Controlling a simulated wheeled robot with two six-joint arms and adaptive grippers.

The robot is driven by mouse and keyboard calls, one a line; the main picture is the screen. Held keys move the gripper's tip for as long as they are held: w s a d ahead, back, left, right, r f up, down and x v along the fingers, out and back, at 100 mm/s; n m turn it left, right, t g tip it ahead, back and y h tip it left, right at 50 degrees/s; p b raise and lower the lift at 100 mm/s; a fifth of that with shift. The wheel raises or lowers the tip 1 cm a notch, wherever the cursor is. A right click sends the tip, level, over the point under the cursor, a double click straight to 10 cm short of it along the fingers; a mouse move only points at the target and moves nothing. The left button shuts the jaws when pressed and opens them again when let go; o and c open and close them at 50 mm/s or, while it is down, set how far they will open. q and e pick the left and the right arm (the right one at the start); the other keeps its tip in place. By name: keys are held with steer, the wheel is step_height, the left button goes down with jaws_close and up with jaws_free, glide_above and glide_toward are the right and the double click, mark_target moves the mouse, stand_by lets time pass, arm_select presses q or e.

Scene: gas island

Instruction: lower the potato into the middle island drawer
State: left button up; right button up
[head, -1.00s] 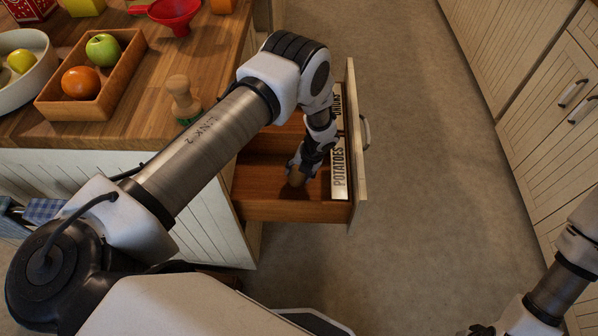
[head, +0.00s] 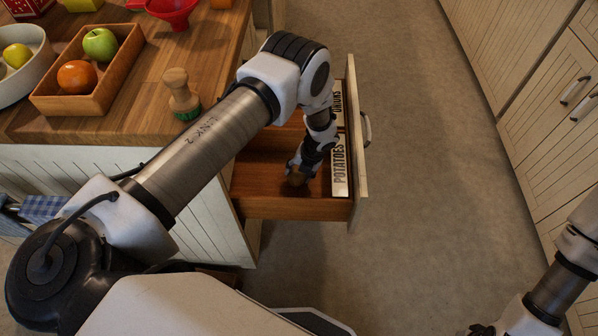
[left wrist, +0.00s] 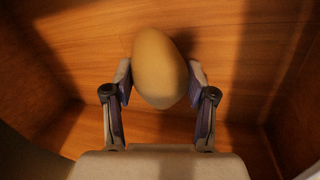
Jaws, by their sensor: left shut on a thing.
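The potato (left wrist: 160,68) is a smooth tan oval between the two fingers of my left gripper (left wrist: 159,80) in the left wrist view. The fingers press on its sides. In the head view my left gripper (head: 297,174) reaches down inside the open island drawer (head: 290,208), and the potato (head: 296,179) shows only partly below the fingers. It is in the near compartment, beside the POTATOES label (head: 340,165). I cannot tell whether it touches the drawer floor. My right gripper (head: 482,330) is barely in view at the bottom edge, with its fingers not clear.
The far compartment is beside the ONIONS label (head: 338,98), mostly behind my left arm. The wooden countertop (head: 130,135) holds a brush (head: 180,95), a fruit tray (head: 98,98) and a white bowl (head: 22,92). Floor right of the drawer is clear.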

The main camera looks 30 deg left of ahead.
arm_select(q)
steer(key=shift+f+b, duration=0.85)
steer(key=shift+f, duration=0.15)
stand_by(0.3)
stand_by(0.4)
steer(key=o, duration=1.3)
steer(key=shift+o, duration=0.2)
steer(key=v, duration=1.2)
steer(key=shift+d, duration=0.1)
